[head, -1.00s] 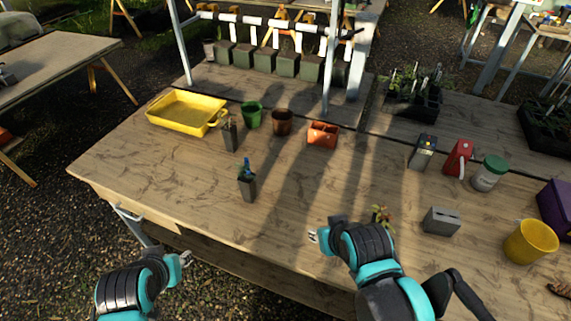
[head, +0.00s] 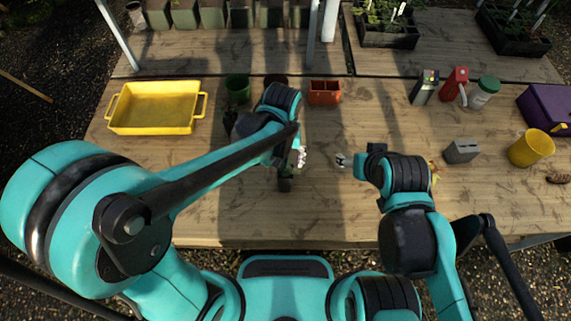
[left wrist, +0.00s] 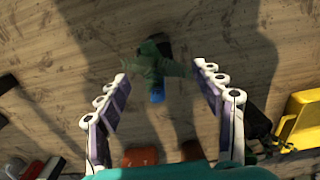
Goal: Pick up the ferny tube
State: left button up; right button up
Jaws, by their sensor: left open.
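A dark square tube (head: 284,180) stands on the table below my left gripper (head: 299,157), partly hidden by it. In the left wrist view its green leafy plant (left wrist: 150,62) and blue tag (left wrist: 157,93) show between the spread fingers of my open left gripper (left wrist: 160,72), with no visible grip on it. A second dark tube (left wrist: 255,123) with thin greenery shows to the right in the left wrist view, outside the fingers; my arm partly hides it in the head view. I cannot tell which tube is the ferny one. My right gripper (head: 341,160) is right of centre, its jaws unclear.
A yellow tray (head: 112,116), a green pot (head: 237,88) and an orange pot (head: 325,92) stand behind. A reddish plant (head: 434,170) is half hidden by my right arm. A grey block (head: 461,151) and yellow pot (head: 531,148) stand right. The table's middle is mostly clear.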

aim_at(285, 172)
pick_arm(q)
jog(key=f+b, duration=0.1)
jog(key=f, duration=0.1)
jog(key=f+b, duration=0.1)
jog(key=f, duration=0.2)
jog(key=f+b, duration=0.1)
jog(key=f, duration=0.2)
jog(key=shift+s+d, duration=0.15)
jog(key=shift+d, duration=0.1)
jog(key=shift+r, duration=0.1)
jog(key=c, duration=1.4)
